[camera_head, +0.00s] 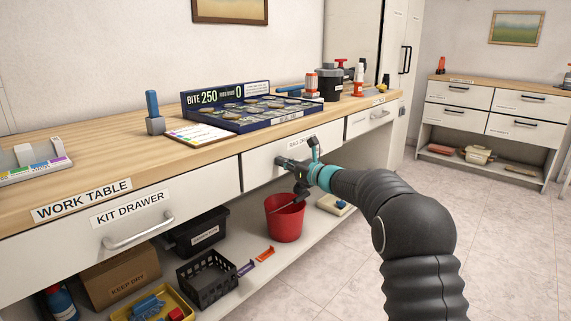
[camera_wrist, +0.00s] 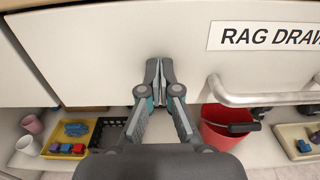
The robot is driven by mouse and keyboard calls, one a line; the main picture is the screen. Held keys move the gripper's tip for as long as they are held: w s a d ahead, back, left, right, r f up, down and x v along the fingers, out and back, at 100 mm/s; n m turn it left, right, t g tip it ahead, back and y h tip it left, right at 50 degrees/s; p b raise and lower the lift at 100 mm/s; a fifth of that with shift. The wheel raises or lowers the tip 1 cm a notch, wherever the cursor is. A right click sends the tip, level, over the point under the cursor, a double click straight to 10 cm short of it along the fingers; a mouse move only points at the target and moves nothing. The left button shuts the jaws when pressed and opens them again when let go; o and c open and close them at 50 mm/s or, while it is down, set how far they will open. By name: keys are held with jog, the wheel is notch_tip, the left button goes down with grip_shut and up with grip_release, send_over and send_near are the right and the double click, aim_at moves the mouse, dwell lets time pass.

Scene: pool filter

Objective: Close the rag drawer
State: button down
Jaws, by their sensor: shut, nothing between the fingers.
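The rag drawer (camera_head: 258,166) has a plain white front below the worktop, between the kit drawer and another drawer on the right. Its front fills most of the wrist view (camera_wrist: 150,35), with a "RAG DRAWER" label (camera_wrist: 265,37) and a curved light-coloured handle (camera_wrist: 270,98). The front looks nearly level with its neighbours; I cannot tell whether a small gap is left. My gripper (camera_head: 281,162) is shut and empty. In the wrist view its fingertips (camera_wrist: 159,72) are at the drawer front, left of the handle; contact is not certain. My arm hides part of the drawer in the head view.
The kit drawer (camera_head: 90,223) is to the left. A red bucket (camera_head: 284,222) stands on the low shelf below my gripper, near a black basket (camera_head: 207,282). The tiled floor at right is clear.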

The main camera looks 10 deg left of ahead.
jog(key=shift+s, duration=0.1)
jog(key=b+v, duration=0.2)
jog(key=v, duration=1.2)
jog(key=s+d+f+n+g+h, duration=0.2)
jog(key=s+f+n+g+h, duration=0.4)
jog(key=s+f+n, duration=0.7)
jog(key=s+d+r+n+h, duration=0.2)
jog(key=s+d, duration=0.4)
jog(key=s, duration=0.5)
jog(key=s+d+r+n+t+h+p, duration=0.1)
jog(key=s+d+n+h, duration=0.3)
jog(key=s, duration=0.7)
jog(key=s+d+r+n+t+h, duration=0.1)
jog(key=s+d+r+n+h, duration=0.1)
jog(key=s+d+n, duration=0.3)
jog(key=shift+s+d+r+h+p, duration=0.5)
jog(key=shift+s+d, duration=1.15)
jog(key=shift+s, duration=1.35)
jog(key=shift+f, duration=0.2)
